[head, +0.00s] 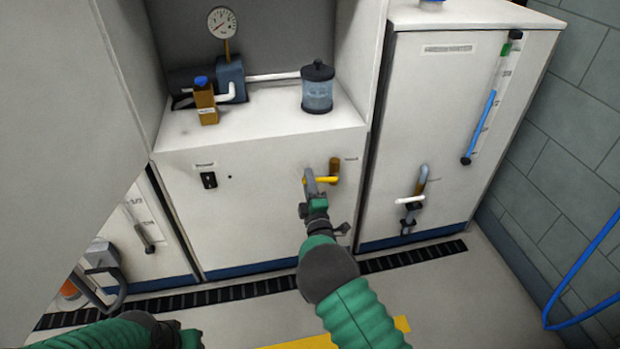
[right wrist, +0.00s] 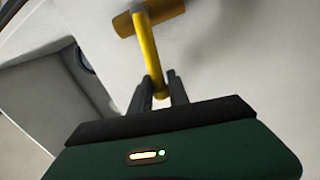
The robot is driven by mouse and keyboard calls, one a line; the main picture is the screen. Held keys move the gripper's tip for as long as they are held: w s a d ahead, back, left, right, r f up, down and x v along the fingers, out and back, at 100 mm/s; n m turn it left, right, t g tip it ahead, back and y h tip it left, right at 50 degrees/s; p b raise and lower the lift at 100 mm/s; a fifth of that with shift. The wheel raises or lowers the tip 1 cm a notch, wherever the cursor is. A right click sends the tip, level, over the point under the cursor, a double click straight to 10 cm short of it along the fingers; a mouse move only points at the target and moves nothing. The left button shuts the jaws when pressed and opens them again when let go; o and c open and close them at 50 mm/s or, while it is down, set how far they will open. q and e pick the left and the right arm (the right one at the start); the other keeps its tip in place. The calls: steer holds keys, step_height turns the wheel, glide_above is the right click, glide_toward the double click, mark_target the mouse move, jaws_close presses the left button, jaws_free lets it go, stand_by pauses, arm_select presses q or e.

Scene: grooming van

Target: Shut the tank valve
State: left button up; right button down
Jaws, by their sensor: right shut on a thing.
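A valve with a brass body (head: 334,167) and a yellow lever (head: 327,180) sits on the front of the middle white cabinet. The lever lies roughly level, pointing left from the body. My right gripper (head: 311,181) is shut on the lever's free end. In the right wrist view the yellow lever (right wrist: 147,52) runs from the brass body (right wrist: 160,17) down between the fingers of my right gripper (right wrist: 161,90). The small label beside the valve is unreadable. My left gripper (head: 190,338) is at the bottom edge, mostly cut off.
The right cabinet (head: 440,110) has a sight tube (head: 487,110) and a tap with a white handle (head: 410,199). A gauge (head: 222,22), a brown bottle (head: 206,104) and a clear canister (head: 317,90) are above the valve. A blue hose (head: 572,270) hangs at right.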

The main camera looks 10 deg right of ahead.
steer(key=shift+a+f+n, duration=0.1)
steer(key=shift+f+n, duration=0.35)
steer(key=shift+n, duration=0.05)
steer(key=shift+y, duration=0.4)
steer(key=c, duration=1.4)
jaws_free()
